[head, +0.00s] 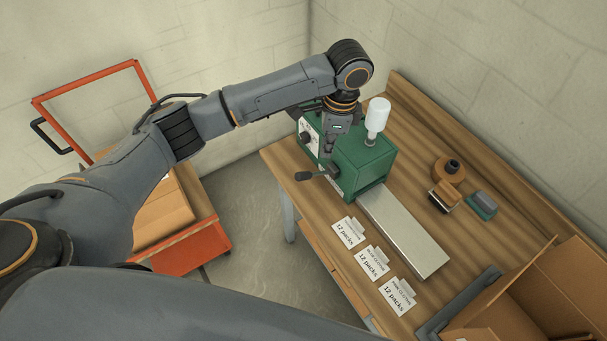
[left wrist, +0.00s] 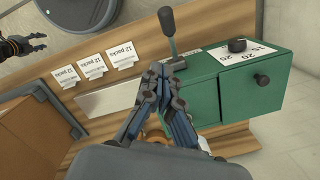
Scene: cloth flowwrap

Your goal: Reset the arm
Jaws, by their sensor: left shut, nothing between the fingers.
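My left arm reaches across the head view from the left and bends down over the green machine (head: 365,160). Its left gripper (head: 328,162) points down beside the machine's front, near the black-knobbed lever (head: 305,176). In the left wrist view the left gripper (left wrist: 163,72) has its fingertips together and empty, close to the lever (left wrist: 168,25) and the machine's green body (left wrist: 250,88). I cannot tell whether it touches them. My right gripper (left wrist: 36,42) shows small at the left edge of the left wrist view, apart from the bench, its fingers spread. It is not visible in the head view.
A metal plate (head: 405,235) extends from the machine along the wooden bench (head: 415,140). Several "12 packs" cards (head: 372,262) lie beside it. An orange cart (head: 205,245) stands left.

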